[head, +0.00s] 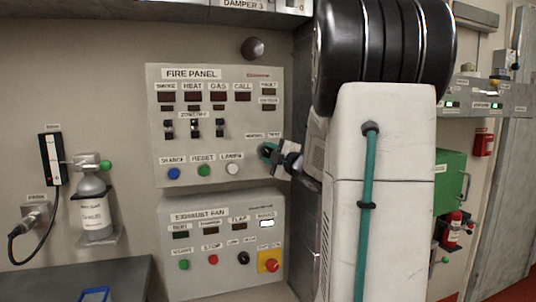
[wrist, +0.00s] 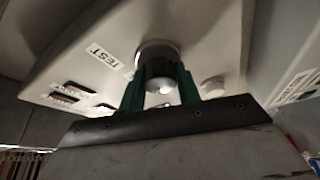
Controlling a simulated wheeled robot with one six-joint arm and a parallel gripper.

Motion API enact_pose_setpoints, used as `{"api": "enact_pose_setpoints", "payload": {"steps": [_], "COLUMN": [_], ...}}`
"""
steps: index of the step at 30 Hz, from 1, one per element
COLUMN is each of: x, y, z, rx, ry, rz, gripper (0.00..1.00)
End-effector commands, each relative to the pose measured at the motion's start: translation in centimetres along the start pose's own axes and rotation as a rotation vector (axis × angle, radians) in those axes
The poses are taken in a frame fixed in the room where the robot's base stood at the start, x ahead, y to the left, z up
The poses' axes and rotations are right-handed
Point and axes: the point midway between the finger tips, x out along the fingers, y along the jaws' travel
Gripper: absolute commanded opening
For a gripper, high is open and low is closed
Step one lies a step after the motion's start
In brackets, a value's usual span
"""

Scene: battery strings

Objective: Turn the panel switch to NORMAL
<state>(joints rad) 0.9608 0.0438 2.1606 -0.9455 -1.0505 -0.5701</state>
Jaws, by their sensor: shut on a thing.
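The fire panel (head: 215,127) is a pale box on the wall, with small NORMAL and TEST labels at its lower right. My gripper (head: 272,153), with green fingers, is at that corner just below these labels, and it hides the switch in the head view. In the wrist view the panel switch (wrist: 155,52) is a round grey knob beside the TEST label (wrist: 103,56). My gripper (wrist: 160,80) is shut on it, one green finger on each side. Which position the switch points to cannot be told.
Blue, green and white buttons (head: 203,170) sit left of my gripper on the same panel. The exhaust fan panel (head: 222,245) is directly below. A grey bottle (head: 95,205) hangs on the wall at left. A green box (head: 450,175) and a red extinguisher (head: 452,230) are at right.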

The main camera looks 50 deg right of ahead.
Motion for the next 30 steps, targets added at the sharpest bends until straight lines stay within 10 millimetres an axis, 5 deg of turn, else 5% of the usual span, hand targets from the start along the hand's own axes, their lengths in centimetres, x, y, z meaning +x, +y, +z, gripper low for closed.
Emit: {"api": "enact_pose_setpoints", "payload": {"steps": [24,25,27,30], "x": [0.02,0.02,0.02,-0.01], "y": [-0.10,-0.10,-0.10,-0.06], "z": [-0.09,-0.09,-0.07,-0.01], "rx": [-0.115,-0.115,-0.115,-0.115], "ry": [0.003,0.003,0.002,0.001], "rz": [-0.049,-0.049,-0.049,-0.048], "gripper": [0.10,0.35,0.54,0.54]}}
